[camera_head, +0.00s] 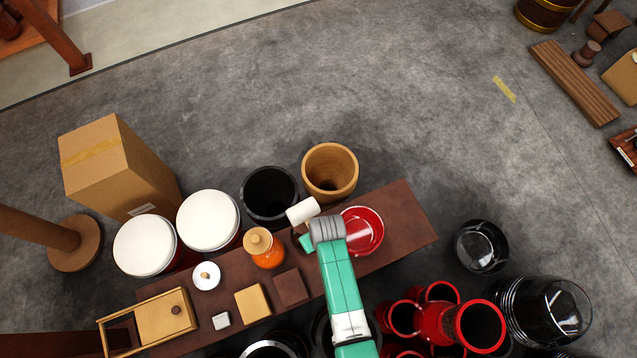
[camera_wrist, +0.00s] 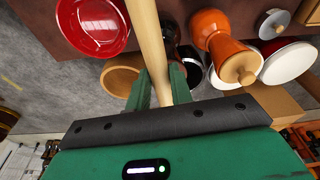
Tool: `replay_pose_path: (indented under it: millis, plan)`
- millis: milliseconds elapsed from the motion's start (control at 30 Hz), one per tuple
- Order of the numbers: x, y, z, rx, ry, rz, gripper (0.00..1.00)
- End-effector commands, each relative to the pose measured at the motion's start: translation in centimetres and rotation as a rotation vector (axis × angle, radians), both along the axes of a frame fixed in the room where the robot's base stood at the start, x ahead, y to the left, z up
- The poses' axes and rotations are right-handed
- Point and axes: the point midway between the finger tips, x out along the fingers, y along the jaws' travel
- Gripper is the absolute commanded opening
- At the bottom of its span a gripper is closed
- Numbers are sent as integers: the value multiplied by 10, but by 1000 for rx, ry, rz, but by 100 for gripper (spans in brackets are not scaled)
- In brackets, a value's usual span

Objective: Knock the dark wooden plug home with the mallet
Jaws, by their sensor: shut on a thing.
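My gripper (camera_head: 306,241) is above the brown bench in the head view. In the wrist view its green fingers (camera_wrist: 160,84) are shut on the pale wooden handle (camera_wrist: 150,45) of the mallet. The mallet's whitish head (camera_head: 302,211) shows beyond the gripper, over the bench's far edge. An orange vessel (camera_head: 266,252) with a light wooden top stands left of the gripper and also shows in the wrist view (camera_wrist: 220,42). A dark brown square block (camera_head: 291,287) lies nearer on the bench. I cannot make out the dark wooden plug for certain.
On the bench (camera_head: 405,214) are a red bowl (camera_head: 362,230), a tan block (camera_head: 252,303), a white knobbed lid (camera_head: 207,275), a small grey block (camera_head: 221,320) and a wooden box (camera_head: 165,316). Drums stand along the far side. Red vessels (camera_head: 478,325) crowd the near right.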

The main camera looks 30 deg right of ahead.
Motion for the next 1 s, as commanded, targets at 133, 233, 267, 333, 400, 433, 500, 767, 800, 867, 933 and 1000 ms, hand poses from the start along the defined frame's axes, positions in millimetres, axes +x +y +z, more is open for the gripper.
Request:
replay_pose_path:
  millis: [133, 233, 267, 333, 400, 433, 500, 767, 800, 867, 933, 1000]
  plan:
    - [1, 0, 6, -1, -2, 0, 0]
    - [1, 0, 19, -1, -2, 0, 0]
    - [1, 0, 24, -1, -2, 0, 0]
    - [1, 0, 35, -1, -2, 0, 0]
    - [1, 0, 45, -1, -2, 0, 0]
    - [1, 0, 49, -1, -2, 0, 0]
    - [1, 0, 54, 0, -2, 0, 0]
    - [1, 0, 51, 0, -2, 0, 0]
    - [1, 0, 51, 0, -2, 0, 0]
    - [1, 0, 51, 0, -2, 0, 0]
    - [1, 0, 51, 0, -2, 0, 0]
    - [1, 0, 51, 0, -2, 0, 0]
